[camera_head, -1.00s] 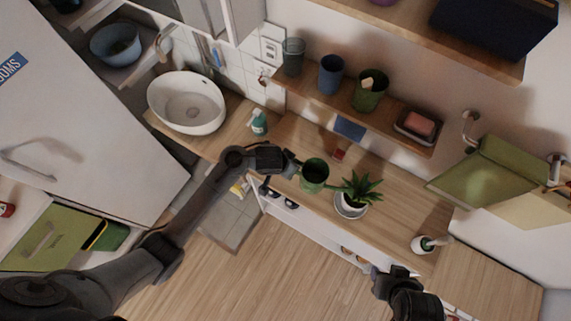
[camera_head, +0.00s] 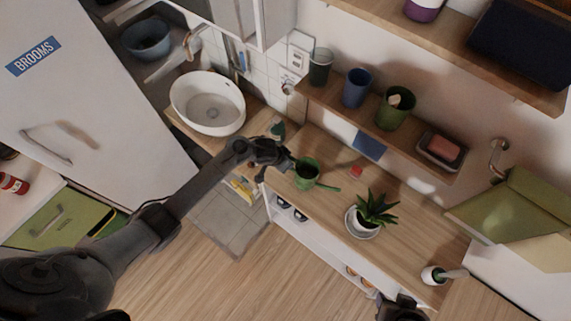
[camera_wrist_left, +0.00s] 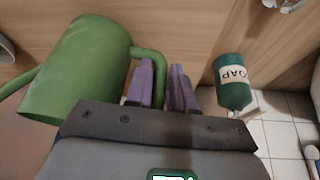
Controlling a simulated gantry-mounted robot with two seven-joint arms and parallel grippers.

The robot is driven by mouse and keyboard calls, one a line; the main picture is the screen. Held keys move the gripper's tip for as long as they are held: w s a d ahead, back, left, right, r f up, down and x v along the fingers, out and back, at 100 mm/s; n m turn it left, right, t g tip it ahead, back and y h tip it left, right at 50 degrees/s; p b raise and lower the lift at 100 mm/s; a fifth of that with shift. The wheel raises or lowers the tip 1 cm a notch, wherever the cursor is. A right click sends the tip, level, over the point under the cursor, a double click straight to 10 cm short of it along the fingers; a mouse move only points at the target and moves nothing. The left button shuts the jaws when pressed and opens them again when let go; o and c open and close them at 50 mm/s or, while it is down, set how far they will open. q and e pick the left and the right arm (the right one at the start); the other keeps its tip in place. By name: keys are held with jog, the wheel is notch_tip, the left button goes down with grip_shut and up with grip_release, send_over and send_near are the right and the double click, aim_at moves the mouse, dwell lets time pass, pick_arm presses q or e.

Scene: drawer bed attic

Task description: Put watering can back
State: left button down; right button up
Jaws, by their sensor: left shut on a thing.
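The green watering can (camera_head: 306,174) is over the wooden counter, left of the potted plant (camera_head: 374,212), with its spout pointing right toward the plant. My left gripper (camera_head: 286,160) is shut on the can's handle at its left side. In the left wrist view, the can (camera_wrist_left: 88,68) fills the left, and its handle passes between the purple fingers of my left gripper (camera_wrist_left: 163,78). I cannot tell whether the can's base touches the counter. My right gripper (camera_head: 400,304) is at the bottom edge, cut off, and its fingers are unclear.
A soap bottle (camera_wrist_left: 233,84) stands close to my left gripper, near the white sink (camera_head: 208,103). A wall shelf (camera_head: 350,116) with cups and a soap dish hangs behind the counter. A small red object (camera_head: 356,171) and a brush in a holder (camera_head: 434,275) are on the counter.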

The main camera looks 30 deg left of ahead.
pick_arm(q)
jog(key=shift+f, duration=0.85)
jog(key=c, duration=1)
grip_release()
jog(key=p+v, duration=0.4)
jog(key=v, duration=0.8)
jog(key=s+r, duration=0.3)
jog(key=s, duration=0.4)
jog(key=s+d+r+n+y, duration=0.1)
jog(key=s+r, duration=0.2)
jog(key=s, duration=0.5)
jog(key=s+d+r+n, duration=0.1)
jog(key=s+r, duration=0.2)
jog(key=s, duration=0.4)
jog(key=shift+s+r+g+y, duration=0.3)
jog(key=shift+s+g, duration=0.1)
